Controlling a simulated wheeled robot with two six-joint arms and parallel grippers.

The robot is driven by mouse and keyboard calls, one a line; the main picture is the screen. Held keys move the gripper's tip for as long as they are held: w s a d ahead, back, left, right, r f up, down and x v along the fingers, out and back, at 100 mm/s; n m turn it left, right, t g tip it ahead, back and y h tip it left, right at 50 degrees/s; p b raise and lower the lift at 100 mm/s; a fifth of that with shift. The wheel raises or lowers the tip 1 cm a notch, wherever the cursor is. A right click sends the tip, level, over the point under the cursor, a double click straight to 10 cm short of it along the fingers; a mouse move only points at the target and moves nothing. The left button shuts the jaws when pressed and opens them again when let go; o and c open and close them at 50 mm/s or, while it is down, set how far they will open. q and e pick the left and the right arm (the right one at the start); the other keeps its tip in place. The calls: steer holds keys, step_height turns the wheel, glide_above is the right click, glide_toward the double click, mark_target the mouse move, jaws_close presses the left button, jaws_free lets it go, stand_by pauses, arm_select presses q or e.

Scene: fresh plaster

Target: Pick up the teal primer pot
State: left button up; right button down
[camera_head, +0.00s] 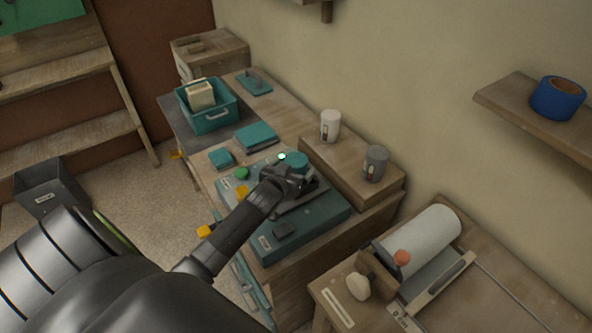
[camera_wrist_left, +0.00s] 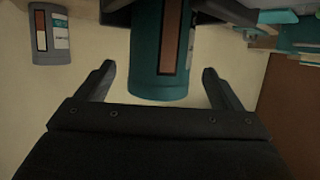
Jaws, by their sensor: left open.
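The teal primer pot (camera_wrist_left: 147,60) stands between the two fingers of my left gripper (camera_wrist_left: 158,70) in the left wrist view. It has a brown and white label, and a gap shows on each side, so the fingers are open and not pressed on it. In the head view my left gripper (camera_head: 300,180) is at the teal pot (camera_head: 296,159) and hides most of it; only the round teal top shows. My right gripper is in neither view.
A white pot (camera_head: 330,126) and a grey pot (camera_head: 375,163) stand on a wooden step (camera_head: 345,160) behind. Teal boxes (camera_head: 256,136) and a teal crate (camera_head: 208,122) lie to the left. A roller bench (camera_head: 480,290) is at right.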

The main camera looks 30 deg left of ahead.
arm_select(q)
steer(key=shift+x, duration=1.5)
